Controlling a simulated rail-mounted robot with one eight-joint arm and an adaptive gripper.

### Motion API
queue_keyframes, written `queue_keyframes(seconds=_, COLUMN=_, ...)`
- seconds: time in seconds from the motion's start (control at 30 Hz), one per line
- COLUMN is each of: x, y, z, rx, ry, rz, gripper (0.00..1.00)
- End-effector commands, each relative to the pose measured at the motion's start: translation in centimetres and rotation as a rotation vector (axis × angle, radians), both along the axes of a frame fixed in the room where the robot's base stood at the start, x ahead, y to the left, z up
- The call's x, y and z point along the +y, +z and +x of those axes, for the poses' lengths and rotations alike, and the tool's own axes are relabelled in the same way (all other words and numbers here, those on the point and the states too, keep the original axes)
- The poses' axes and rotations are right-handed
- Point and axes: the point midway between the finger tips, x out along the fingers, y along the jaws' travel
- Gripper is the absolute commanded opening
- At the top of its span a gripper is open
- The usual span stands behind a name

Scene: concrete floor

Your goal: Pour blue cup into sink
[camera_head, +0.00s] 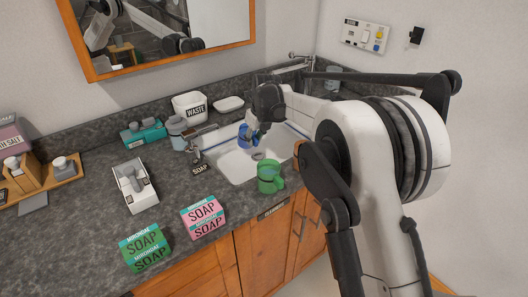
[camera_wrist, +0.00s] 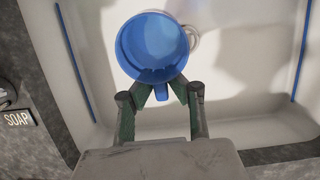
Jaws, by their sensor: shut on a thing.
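The blue cup (camera_head: 244,136) is held over the white sink (camera_head: 232,168) in the head view. In the wrist view the blue cup (camera_wrist: 153,47) shows its round open mouth and inside, with its handle toward my gripper (camera_wrist: 161,90). The gripper's two fingers are closed on that handle. In the head view my gripper (camera_head: 256,132) is beside the cup, above the basin. The sink basin (camera_wrist: 225,115) lies below the cup in the wrist view. I cannot tell the cup's exact tilt or whether it holds liquid.
A green cup (camera_head: 270,178) stands at the sink's front edge. A soap dispenser (camera_head: 198,150) is left of the sink, and a white waste bin (camera_head: 189,106) stands behind. Soap boxes (camera_head: 203,216) lie at the front. A faucet (camera_head: 300,62) is at the back.

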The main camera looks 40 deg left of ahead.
Motion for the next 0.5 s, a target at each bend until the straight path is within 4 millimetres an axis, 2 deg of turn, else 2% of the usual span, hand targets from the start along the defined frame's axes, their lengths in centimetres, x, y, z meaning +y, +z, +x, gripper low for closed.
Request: queue_keyframes(seconds=0.5, x=-2.2, y=-0.2, z=-0.6, rx=-0.064, ry=-0.001, rz=0.250, gripper=0.00)
